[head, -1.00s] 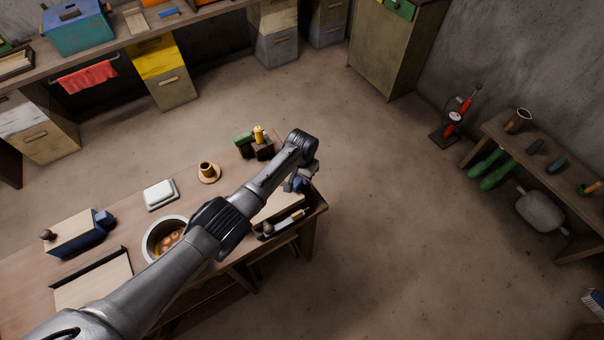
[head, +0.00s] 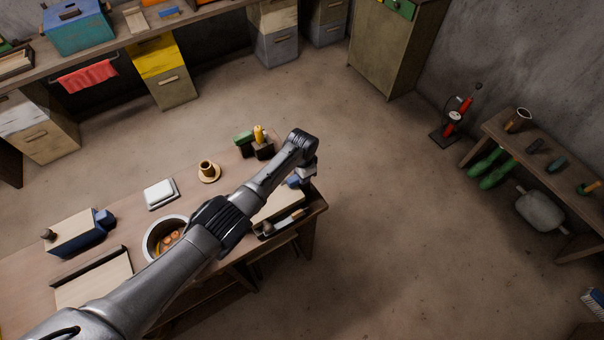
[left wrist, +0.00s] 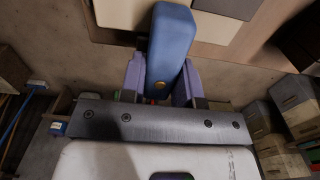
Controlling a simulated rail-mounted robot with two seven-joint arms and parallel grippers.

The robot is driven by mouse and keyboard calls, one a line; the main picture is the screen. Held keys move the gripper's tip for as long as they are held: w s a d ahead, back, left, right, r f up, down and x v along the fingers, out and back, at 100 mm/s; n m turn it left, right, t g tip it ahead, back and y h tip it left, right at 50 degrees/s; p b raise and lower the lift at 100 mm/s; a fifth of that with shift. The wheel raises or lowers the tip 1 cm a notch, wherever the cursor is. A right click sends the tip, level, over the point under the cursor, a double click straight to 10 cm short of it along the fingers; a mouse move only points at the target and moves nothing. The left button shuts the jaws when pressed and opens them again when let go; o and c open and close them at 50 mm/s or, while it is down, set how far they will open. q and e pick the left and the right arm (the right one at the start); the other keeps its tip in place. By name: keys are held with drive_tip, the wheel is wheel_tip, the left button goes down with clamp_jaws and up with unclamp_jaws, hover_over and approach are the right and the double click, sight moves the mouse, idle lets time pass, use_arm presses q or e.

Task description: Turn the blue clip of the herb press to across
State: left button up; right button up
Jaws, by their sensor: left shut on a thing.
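The blue clip (left wrist: 172,42) is a long rounded bar in the left wrist view, standing between the two purple fingers of my left gripper (left wrist: 160,85). The fingers are shut on it. In the head view my left gripper (head: 301,179) is low at the right end of the near table, and only a little blue shows beside it. The herb press appears to be the pale-topped unit (head: 275,208) under my left wrist. My forearm covers part of it, and the clip's exact angle to the press is hard to tell. My right gripper is not in view.
The floor right of the table is clear.

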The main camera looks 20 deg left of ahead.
use_arm(q)
drive_tip(key=o, duration=0.9)
drive_tip(key=shift+r, duration=0.1)
drive_tip(key=shift+r, duration=6.8)
